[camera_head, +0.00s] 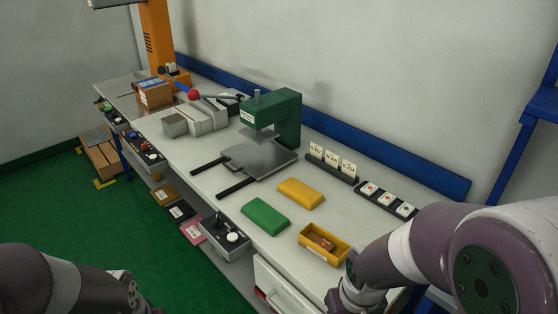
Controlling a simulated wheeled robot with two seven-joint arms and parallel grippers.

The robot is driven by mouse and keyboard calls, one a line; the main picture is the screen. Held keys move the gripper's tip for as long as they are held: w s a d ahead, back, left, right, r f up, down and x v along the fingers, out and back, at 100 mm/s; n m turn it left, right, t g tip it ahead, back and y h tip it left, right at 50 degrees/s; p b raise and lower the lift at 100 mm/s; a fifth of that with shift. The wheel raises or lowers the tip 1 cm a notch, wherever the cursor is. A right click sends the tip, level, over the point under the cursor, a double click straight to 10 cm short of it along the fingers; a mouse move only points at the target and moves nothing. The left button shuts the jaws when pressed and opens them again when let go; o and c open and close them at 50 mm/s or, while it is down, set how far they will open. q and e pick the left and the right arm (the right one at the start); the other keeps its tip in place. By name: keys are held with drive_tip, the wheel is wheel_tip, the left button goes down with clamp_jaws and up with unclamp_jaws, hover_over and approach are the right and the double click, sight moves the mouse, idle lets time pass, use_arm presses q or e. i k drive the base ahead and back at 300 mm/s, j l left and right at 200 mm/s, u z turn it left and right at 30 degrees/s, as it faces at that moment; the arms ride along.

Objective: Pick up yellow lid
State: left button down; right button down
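The yellow lid (301,193) lies flat on the white bench, right of the press plate and behind the green lid. The green lid (265,216) lies in front of it to the left. A yellow open box (324,244) with a small reddish-brown item inside stands nearer to me on the right. My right arm comes in from the right, close to the yellow box; its gripper fingers are not visible. My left arm is low at the left edge, away from the bench top, and its gripper is out of the picture.
A green press (283,118) with a grey plate (258,159) and two black rails stands left of the lids. A rack of cards (332,161) and a black button strip (387,198) line the back edge.

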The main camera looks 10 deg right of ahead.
sight(309, 198)
drive_tip(key=i+j+z, duration=1)
drive_tip(key=k+z, duration=0.1)
drive_tip(key=z, duration=1.35)
